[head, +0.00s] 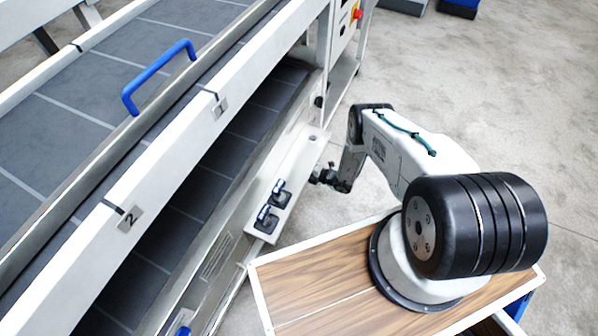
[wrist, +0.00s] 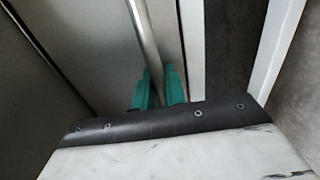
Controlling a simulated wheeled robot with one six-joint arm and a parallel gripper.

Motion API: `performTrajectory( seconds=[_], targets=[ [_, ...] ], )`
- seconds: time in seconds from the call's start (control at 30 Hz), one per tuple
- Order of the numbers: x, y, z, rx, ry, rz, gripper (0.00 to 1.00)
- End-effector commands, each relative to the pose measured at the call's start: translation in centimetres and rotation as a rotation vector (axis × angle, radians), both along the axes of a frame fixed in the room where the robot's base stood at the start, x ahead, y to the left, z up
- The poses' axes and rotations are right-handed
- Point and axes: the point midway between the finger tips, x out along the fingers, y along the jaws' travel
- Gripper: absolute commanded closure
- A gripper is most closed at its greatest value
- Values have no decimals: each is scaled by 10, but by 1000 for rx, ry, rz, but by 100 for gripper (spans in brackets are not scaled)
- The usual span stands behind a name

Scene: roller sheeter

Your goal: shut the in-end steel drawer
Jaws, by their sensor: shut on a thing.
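In the wrist view, my gripper (wrist: 158,88) has its two green fingers closed around a round steel bar handle (wrist: 146,38). The handle runs along a pale grey steel front (wrist: 105,45), which looks like a drawer face. In the head view, my gripper (head: 326,176) is low beside the machine's side, at the outer edge of a pale grey ledge (head: 299,160). The drawer itself is not clearly seen there, and I cannot tell how far it stands out. The fingertips are too small to make out in the head view.
A second steel bar (wrist: 32,38) shows at the left of the wrist view. Black fittings with blue parts (head: 268,214) sit on the ledge. The sheeter's belt (head: 75,120) and blue handle (head: 158,76) are at left. Bare concrete floor (head: 480,90) lies open at right.

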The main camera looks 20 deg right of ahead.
Motion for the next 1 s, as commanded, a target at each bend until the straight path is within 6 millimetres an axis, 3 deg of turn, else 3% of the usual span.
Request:
performTrajectory(
  seconds=[0.07,0.1,0.13,0.57,1.0],
  targets=[
    [2,1,1,-3,-1,3,100],
    [2,1,1,-2,-2,3,77],
    [2,1,1,-2,-2,3,68],
    [0,-2,1,-2,-2,-1,68],
    [-44,-46,13,-2,0,-1,68]
  ],
)
